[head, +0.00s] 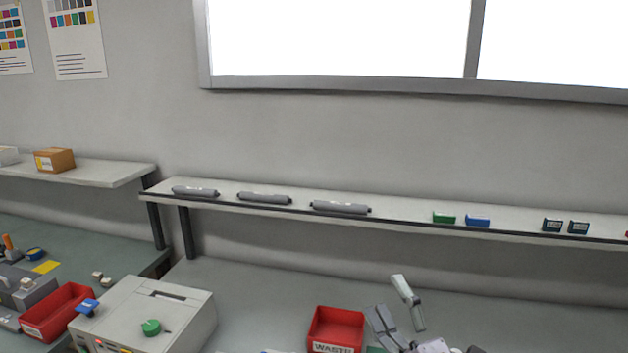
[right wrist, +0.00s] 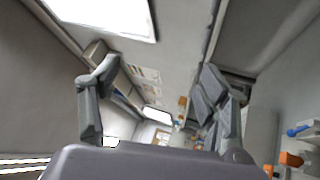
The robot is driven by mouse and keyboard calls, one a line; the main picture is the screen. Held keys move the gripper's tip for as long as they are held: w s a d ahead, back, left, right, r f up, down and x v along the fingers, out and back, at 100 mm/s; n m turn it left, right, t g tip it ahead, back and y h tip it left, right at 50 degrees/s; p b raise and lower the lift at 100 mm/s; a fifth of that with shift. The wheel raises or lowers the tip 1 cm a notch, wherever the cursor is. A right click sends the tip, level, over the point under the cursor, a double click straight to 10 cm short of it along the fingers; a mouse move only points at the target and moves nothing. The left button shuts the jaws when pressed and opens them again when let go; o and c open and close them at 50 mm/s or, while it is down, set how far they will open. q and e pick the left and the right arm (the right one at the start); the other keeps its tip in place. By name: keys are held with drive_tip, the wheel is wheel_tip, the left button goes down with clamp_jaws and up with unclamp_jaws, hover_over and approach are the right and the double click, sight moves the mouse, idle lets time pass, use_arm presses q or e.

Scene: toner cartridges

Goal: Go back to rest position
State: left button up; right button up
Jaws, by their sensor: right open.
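My right gripper (head: 397,305) shows at the bottom right of centre in the head view, raised above the bench beside the red waste bin. Its two fingers are spread apart with nothing between them. In the right wrist view the open fingers (right wrist: 155,98) stand wide apart, and the room shows tilted beyond them. My left gripper is not in view.
A red waste bin (head: 337,325) stands just left of my right gripper. A light grey printer (head: 185,312) and another red bin (head: 58,308) are at the lower left. A shelf (head: 400,212) behind holds grey cartridges (head: 265,198) and small green, blue and dark pieces.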

drive_tip(key=s+d+f+m+g+h, duration=0.45)
drive_tip(key=f+m, duration=0.25)
drive_tip(key=f, duration=0.3)
drive_tip(key=s+d+f+m+g+h, duration=0.45)
drive_tip(key=f+m, duration=0.35)
drive_tip(key=f, duration=0.2)
drive_tip(key=s+a+f+m+g+y, duration=0.15)
drive_tip(key=s+f+g, duration=0.3)
drive_tip(key=s, duration=0.45)
drive_tip(key=s+f+m+g, duration=0.2)
drive_tip(key=s+f+g, duration=0.25)
drive_tip(key=s, duration=0.45)
wheel_tip(320, 180, down, 34)
drive_tip(key=s+b, duration=0.2)
drive_tip(key=b, duration=0.4)
drive_tip(key=s+d+f+g+b, duration=0.1)
drive_tip(key=s+d+f+b, duration=0.2)
drive_tip(key=s+f, duration=1.3)
wheel_tip(320, 180, down, 3)
drive_tip(key=shift+s+d+f+g+b, duration=0.2)
drive_tip(key=shift+g+b, duration=0.1)
drive_tip(key=shift+b, duration=0.25)
